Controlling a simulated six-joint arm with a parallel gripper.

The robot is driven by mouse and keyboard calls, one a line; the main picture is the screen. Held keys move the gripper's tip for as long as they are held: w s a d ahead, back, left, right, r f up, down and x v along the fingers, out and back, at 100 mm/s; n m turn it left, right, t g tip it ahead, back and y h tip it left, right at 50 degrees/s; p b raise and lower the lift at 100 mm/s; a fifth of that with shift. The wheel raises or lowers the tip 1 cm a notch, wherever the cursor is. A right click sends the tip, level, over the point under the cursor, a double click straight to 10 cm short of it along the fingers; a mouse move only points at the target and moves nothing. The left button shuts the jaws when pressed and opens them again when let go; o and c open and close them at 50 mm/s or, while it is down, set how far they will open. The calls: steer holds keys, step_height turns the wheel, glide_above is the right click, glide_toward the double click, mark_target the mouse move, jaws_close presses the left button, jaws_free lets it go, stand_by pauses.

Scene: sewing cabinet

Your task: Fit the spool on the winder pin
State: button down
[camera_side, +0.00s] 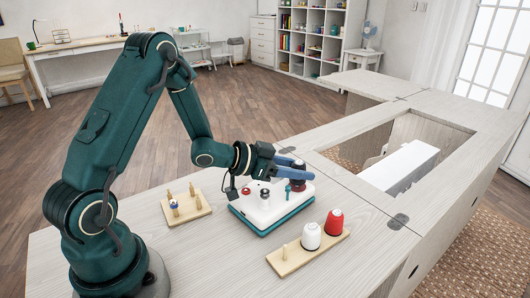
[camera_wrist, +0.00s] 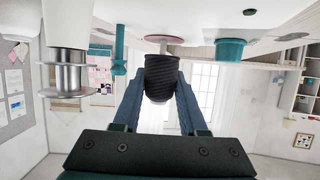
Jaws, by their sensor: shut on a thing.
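My gripper (camera_side: 296,173) is shut on a dark ribbed spool (camera_side: 299,184), with one blue finger on each side of it. The wrist view shows the black spool (camera_wrist: 160,78) between the fingertips. The winder (camera_side: 268,205) is a white box with a teal base, and the spool is over its far right part. In the wrist view, which looks upside down, a pinkish disc (camera_wrist: 163,39) with a short stem lies in line with the spool's end, close to it. I cannot tell whether the spool touches the stem or has a pin inside it.
On the winder stand a teal post (camera_wrist: 119,50), a silver bobbin-like part (camera_wrist: 70,78) and a teal knob (camera_wrist: 230,50). A wooden rack (camera_side: 284,265) holds a white spool (camera_side: 311,236) and a red spool (camera_side: 334,223). A pegged board (camera_side: 186,214) is at left. The cabinet opening holds a white machine (camera_side: 402,166).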

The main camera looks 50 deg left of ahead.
steer(key=shift+f, duration=0.7)
stand_by(0.8)
steer(key=shift+c, duration=1.8)
jaws_free()
steer(key=shift+v, duration=2.55)
